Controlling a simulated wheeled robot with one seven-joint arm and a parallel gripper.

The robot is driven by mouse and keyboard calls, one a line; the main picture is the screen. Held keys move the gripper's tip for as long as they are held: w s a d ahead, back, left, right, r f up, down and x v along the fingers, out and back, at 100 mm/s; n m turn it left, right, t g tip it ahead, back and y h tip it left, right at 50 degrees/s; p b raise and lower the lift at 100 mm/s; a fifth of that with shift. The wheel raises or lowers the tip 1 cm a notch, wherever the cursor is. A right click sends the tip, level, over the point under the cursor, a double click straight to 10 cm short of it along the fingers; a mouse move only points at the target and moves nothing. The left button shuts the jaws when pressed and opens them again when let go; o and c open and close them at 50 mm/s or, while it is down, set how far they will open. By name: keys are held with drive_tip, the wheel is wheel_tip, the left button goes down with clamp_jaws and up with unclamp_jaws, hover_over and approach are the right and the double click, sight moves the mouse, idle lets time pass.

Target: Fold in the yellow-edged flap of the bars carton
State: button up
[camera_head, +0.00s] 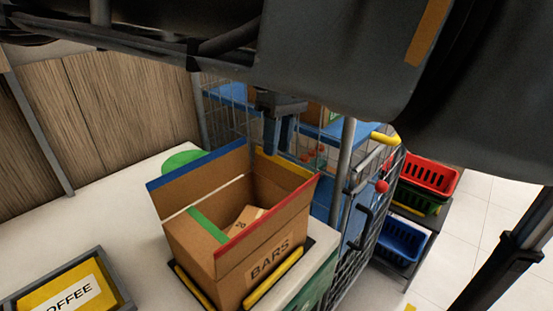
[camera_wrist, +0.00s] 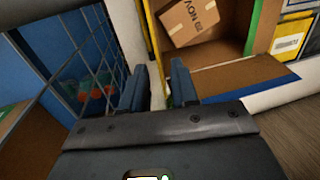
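The bars carton (camera_head: 240,255) stands open on the counter with a small brown box (camera_head: 247,216) inside, also seen in the wrist view (camera_wrist: 188,20). Its yellow-edged flap (camera_head: 284,168) stands up at the back right. In the wrist view the flap's yellow edge (camera_wrist: 153,35) runs down towards the gap between my fingertips. My gripper (camera_head: 278,135) is open and points down at this flap, just behind the carton; I cannot tell whether it touches. The blue-edged flap (camera_head: 200,172) and red-edged flap (camera_head: 268,222) stand up and outward. The green-edged strip (camera_head: 207,225) lies low at the left side.
A wire cage (camera_head: 225,105) with blue panels stands close behind the carton. A grey post (camera_head: 343,165) and a red knob (camera_head: 382,186) are to its right. A coffee tray (camera_head: 110,280) sits at the front left. The white counter (camera_head: 110,205) is clear left of the carton.

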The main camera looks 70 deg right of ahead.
sight(274, 163)
drive_tip(key=shift+w+a+f, duration=0.1)
drive_tip(key=shift+a+f, duration=0.05)
drive_tip(key=shift+f, duration=0.8)
drive_tip(key=shift+w+a+f, duration=0.1)
drive_tip(key=shift+a+f, duration=0.05)
drive_tip(key=shift+f, duration=0.85)
drive_tip(key=shift+a+f, duration=0.15)
drive_tip(key=shift+f, duration=0.8)
clamp_jaws()
